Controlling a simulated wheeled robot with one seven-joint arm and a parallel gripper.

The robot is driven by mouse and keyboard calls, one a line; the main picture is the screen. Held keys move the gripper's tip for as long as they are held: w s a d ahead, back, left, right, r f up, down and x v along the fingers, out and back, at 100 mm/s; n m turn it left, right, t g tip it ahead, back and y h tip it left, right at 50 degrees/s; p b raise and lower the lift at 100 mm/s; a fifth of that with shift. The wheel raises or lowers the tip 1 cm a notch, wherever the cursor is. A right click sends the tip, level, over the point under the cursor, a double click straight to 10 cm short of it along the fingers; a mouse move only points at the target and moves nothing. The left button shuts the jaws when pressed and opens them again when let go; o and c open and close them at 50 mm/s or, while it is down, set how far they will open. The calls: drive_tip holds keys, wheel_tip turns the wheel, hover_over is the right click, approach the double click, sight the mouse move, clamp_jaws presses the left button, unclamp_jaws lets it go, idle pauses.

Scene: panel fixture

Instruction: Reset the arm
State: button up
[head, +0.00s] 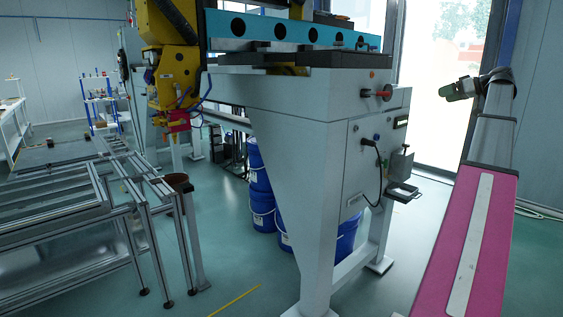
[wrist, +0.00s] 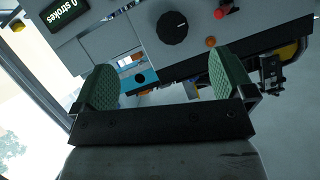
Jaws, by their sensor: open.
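My gripper (head: 461,90) is at the upper right in the head view, at the end of my raised arm (head: 489,125). It points left, toward the grey machine cabinet (head: 345,150), with a gap between them in the picture. In the wrist view, the gripper (wrist: 160,88) shows two green fingers spread wide apart. Nothing is between them. Past the fingers, the wrist view shows a black knob (wrist: 173,27), a red part (wrist: 223,9), an orange button (wrist: 211,42) and a display (wrist: 63,12) reading "0 strokes".
The cabinet front has a red-handled switch (head: 383,94), a plugged cable (head: 377,165) and a small bracket (head: 402,190). Blue buckets (head: 262,200) stand behind the cabinet. A yellow machine (head: 174,75) and metal frame tables (head: 60,215) are at left.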

drive_tip(key=a+f+m+g+h, duration=0.1)
drive_tip(key=a+f+m+g, duration=0.1)
drive_tip(key=a+f, duration=0.8)
drive_tip(key=a+f+m+g+h, duration=0.1)
drive_tip(key=a+f, duration=0.5)
drive_tip(key=f, duration=0.8)
drive_tip(key=a+f+m+g+h, duration=0.1)
drive_tip(key=a+f+m+g, duration=0.1)
drive_tip(key=a+f, duration=0.8)
drive_tip(key=s+a+f+g+h, duration=0.1)
drive_tip(key=s+a+f+h, duration=0.1)
drive_tip(key=s+a+f, duration=0.4)
drive_tip(key=s+a+f+m+g+h, duration=0.1)
drive_tip(key=s+a+f+h, duration=0.1)
drive_tip(key=s+a+f, duration=0.4)
drive_tip(key=s+a+f+g+h, duration=0.2)
drive_tip(key=s+a+f, duration=0.4)
drive_tip(key=s+f, duration=0.6)
wheel_tip(320, 180, down, 5)
drive_tip(key=shift+r+h, duration=0.1)
drive_tip(key=shift+h, duration=0.3)
